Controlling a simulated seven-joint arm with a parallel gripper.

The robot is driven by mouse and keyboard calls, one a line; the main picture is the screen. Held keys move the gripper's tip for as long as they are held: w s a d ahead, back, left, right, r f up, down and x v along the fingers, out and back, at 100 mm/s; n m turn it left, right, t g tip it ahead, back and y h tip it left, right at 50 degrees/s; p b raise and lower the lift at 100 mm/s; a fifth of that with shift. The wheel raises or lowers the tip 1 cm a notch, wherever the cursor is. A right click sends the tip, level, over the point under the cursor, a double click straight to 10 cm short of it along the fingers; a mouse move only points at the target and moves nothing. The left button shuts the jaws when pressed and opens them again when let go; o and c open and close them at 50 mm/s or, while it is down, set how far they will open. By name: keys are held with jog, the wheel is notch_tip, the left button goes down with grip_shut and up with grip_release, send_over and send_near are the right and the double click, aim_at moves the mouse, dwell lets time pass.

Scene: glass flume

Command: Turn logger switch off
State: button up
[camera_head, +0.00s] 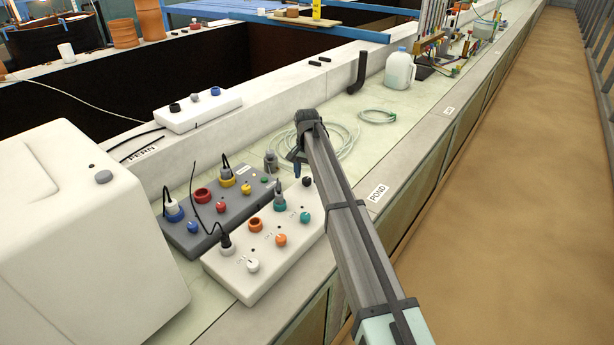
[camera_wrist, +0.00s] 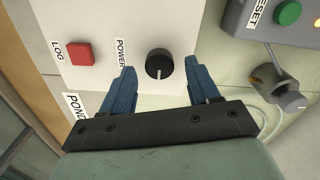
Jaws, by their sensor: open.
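A white box (camera_wrist: 120,20) fills the top of the wrist view. It carries a round black knob (camera_wrist: 159,63) beside the word POWER, with a pale pointer mark towards the bottom of the picture. A red square button (camera_wrist: 80,53) labelled LOG sits to its left. My gripper (camera_wrist: 159,68) is open, its blue fingers apart on either side of the knob, with nothing held. Whether they touch the knob or how high they are, I cannot tell. In the head view my gripper (camera_head: 296,155) hangs above the back end of the white box (camera_head: 245,274), near the black knob (camera_head: 307,181).
A grey box (camera_head: 190,236) with coloured knobs and plugged cables lies close beside the white box. A grey plug (camera_wrist: 292,101) is near my right finger. Coiled tubing (camera_head: 335,140) lies behind. A large white housing (camera_head: 80,250) stands at left. A jug (camera_head: 399,72) is farther back.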

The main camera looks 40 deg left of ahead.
jog(key=shift+f, duration=0.45)
jog(key=shift+c, duration=0.2)
jog(key=c, duration=1)
